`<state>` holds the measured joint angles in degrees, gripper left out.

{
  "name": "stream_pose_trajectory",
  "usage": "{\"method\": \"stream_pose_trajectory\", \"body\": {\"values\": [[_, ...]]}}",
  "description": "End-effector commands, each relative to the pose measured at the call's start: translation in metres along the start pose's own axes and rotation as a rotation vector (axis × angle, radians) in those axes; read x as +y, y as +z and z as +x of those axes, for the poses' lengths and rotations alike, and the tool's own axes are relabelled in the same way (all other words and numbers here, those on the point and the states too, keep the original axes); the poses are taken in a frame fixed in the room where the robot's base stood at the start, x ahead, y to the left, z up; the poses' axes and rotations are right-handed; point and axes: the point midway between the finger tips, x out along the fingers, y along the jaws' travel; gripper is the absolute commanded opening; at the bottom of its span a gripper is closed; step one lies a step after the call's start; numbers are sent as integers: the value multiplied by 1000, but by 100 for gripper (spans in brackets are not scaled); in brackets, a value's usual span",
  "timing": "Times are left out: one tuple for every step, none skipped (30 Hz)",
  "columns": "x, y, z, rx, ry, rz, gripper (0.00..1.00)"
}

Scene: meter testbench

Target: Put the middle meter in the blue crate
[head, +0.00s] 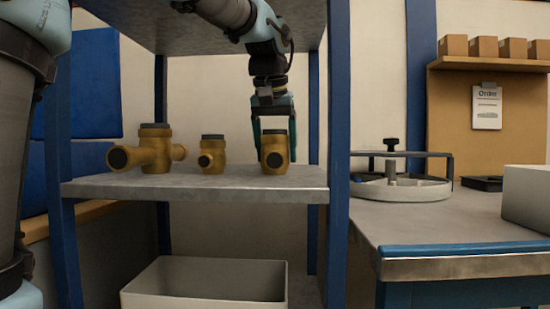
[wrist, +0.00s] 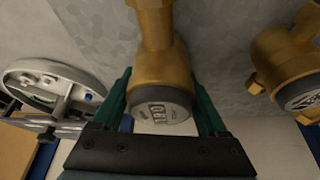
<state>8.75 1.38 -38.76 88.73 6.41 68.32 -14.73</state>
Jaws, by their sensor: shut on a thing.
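Three brass meters stand in a row on the grey shelf (head: 100,188). The left meter (head: 154,150) is the largest, with wide side pipes. The middle meter (head: 211,156) is the smallest and stands apart from my gripper. My gripper (head: 275,132) points down and is shut on the right meter (head: 275,158), one green finger on each side. The right meter appears to rest on the shelf. In the wrist view, the held meter (wrist: 158,75) shows its round dial between the fingers; another meter (wrist: 285,62) lies to the right. No blue crate is visible.
A pale crate (head: 205,302) stands below the shelf. Blue posts (head: 338,130) frame the shelf, and an upper panel (head: 140,22) hangs above it. A bench at the right holds a round fixture (head: 400,187) and a white box (head: 528,197).

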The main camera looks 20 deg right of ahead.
Motion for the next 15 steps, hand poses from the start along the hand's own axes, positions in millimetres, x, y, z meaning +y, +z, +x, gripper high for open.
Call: {"method": "stream_pose_trajectory", "body": {"values": [[0, 0, 0, -1, -1, -1, 18], [0, 0, 0, -1, -1, -1, 14], [0, 0, 0, -1, -1, -1, 10], [0, 0, 0, -1, -1, -1, 7], [0, 0, 0, -1, -1, -1, 3], [0, 0, 0, -1, -1, -1, 0], [0, 0, 0, -1, -1, -1, 0], [0, 0, 0, -1, -1, -1, 0], [0, 0, 0, -1, -1, -1, 0], [0, 0, 0, -1, -1, -1, 0], [0, 0, 0, -1, -1, -1, 0], [0, 0, 0, -1, -1, -1, 0], [0, 0, -1, 2, -1, -1, 0], [0, 0, -1, 2, -1, -1, 0], [0, 0, -1, 2, -1, -1, 0]]}}
